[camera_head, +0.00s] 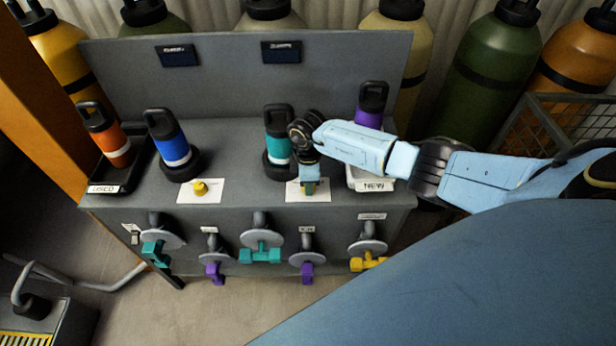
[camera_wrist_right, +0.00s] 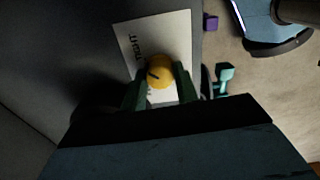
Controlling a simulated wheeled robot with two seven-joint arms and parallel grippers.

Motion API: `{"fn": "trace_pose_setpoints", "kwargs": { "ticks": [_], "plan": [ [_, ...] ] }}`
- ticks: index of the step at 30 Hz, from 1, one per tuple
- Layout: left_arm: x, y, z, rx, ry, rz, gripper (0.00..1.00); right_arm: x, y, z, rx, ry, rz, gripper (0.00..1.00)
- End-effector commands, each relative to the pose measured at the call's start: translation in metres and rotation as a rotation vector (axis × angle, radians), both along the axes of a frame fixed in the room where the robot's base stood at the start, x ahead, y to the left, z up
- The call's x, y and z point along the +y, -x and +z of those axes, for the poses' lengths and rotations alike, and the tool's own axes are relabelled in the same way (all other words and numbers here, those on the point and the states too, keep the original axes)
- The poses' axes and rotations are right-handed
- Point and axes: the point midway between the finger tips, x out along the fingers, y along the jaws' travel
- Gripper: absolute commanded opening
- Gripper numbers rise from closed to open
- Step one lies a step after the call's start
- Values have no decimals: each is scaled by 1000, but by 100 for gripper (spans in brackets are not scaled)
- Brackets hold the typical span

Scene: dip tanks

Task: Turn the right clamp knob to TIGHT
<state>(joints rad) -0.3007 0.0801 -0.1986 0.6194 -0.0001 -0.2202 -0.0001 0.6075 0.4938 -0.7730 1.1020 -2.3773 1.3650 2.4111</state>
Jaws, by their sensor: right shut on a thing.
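The right clamp knob (camera_wrist_right: 160,71) is a round yellow knob on a white label card (camera_wrist_right: 174,32) in the right wrist view. A dark pointer line shows on its left part. The word TIGHT is printed on the card's upper left side; other lettering below the knob is partly hidden. My right gripper (camera_wrist_right: 163,82) has its two green fingers on either side of the knob, shut on it. In the head view my right gripper (camera_head: 310,186) comes down over the right card and hides most of the knob. The left clamp knob (camera_head: 200,188) is yellow on its own card. My left gripper is out of view.
A teal bottle (camera_head: 278,142) stands just left of my right gripper, and a purple bottle (camera_head: 371,105) sits behind my right arm in the NEW tray (camera_head: 373,184). Blue and orange bottles stand at left. Valves with teal, purple and yellow handles line the front.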

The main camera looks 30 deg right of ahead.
Motion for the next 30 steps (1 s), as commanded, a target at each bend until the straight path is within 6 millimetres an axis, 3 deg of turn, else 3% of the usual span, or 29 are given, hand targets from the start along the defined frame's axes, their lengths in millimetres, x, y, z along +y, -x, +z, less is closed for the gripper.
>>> {"fn": "trace_pose_setpoints", "kwargs": {
  "ticks": [21, 22, 26, 30],
  "plan": [
    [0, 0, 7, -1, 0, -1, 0, -1, -1, 1, -2, 1, -76, 7],
    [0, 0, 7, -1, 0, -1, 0, -1, -1, 1, -2, 1, -76, 33],
    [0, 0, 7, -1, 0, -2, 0, -1, -1, 1, -2, 1, -75, 50],
    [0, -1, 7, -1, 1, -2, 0, 0, 0, 0, -1, 1, -74, 52]
  ]
}}
